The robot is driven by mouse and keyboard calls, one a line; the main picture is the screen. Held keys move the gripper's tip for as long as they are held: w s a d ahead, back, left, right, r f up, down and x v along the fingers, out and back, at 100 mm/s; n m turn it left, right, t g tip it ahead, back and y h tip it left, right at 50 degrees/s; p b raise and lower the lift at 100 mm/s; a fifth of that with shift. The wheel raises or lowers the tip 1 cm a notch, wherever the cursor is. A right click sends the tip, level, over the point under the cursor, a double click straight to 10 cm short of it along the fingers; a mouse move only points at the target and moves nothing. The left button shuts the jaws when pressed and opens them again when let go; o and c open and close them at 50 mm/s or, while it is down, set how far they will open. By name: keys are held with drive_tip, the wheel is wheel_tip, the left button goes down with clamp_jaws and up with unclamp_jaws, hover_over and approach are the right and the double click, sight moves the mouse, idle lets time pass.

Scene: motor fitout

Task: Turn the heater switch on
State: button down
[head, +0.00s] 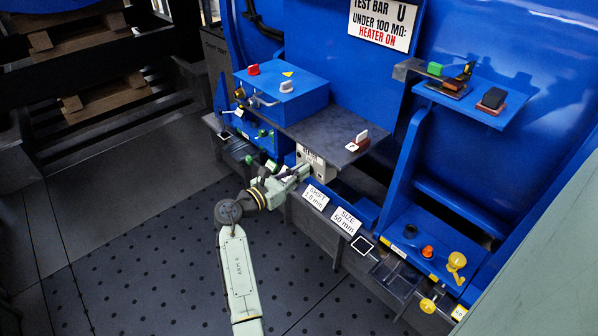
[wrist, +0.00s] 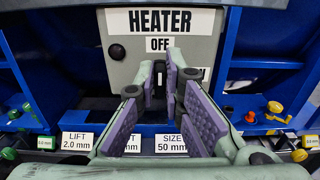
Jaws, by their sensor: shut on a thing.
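The grey heater switch box (wrist: 120,63) fills the upper middle of the wrist view. Its sign (wrist: 160,20) reads HEATER, with OFF below it; a second label at right is mostly hidden behind a finger. My gripper (wrist: 160,78) is right in front of the box face, its purple-padded fingers closed in on the heater switch just below the OFF label. The fingers hide most of the switch, so I cannot tell its exact position. In the head view my gripper (head: 292,175) reaches the heater box (head: 318,168) under the grey shelf's front edge.
A grey shelf (head: 325,125) with a white-and-red part overhangs the box. SHIFT (head: 315,197) and SIZE (head: 345,220) signs stand along the ledge at right. Green knobs sit to the left, yellow and orange knobs (head: 427,251) to the right. The floor in front is clear.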

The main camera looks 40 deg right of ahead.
drive_tip(key=shift+m, duration=0.3)
drive_tip(key=m+b, duration=0.1)
drive_tip(key=m, duration=0.1)
drive_tip(key=m+b, duration=0.2)
drive_tip(key=m, duration=0.1)
drive_tip(key=s+m+b, duration=0.1)
drive_tip(key=m+b, duration=0.1)
drive_tip(key=m, duration=0.1)
drive_tip(key=shift+f, duration=0.4)
drive_tip(key=m+b, duration=0.1)
drive_tip(key=m, duration=0.1)
drive_tip(key=m+b, duration=0.3)
drive_tip(key=shift+s+f+m+b, duration=0.1)
drive_tip(key=shift+f+m+b, duration=0.2)
drive_tip(key=shift+m, duration=0.1)
drive_tip(key=shift+m+b, duration=1.35)
drive_tip(key=shift+m, duration=0.45)
drive_tip(key=c, duration=1.7)
unclamp_jaws()
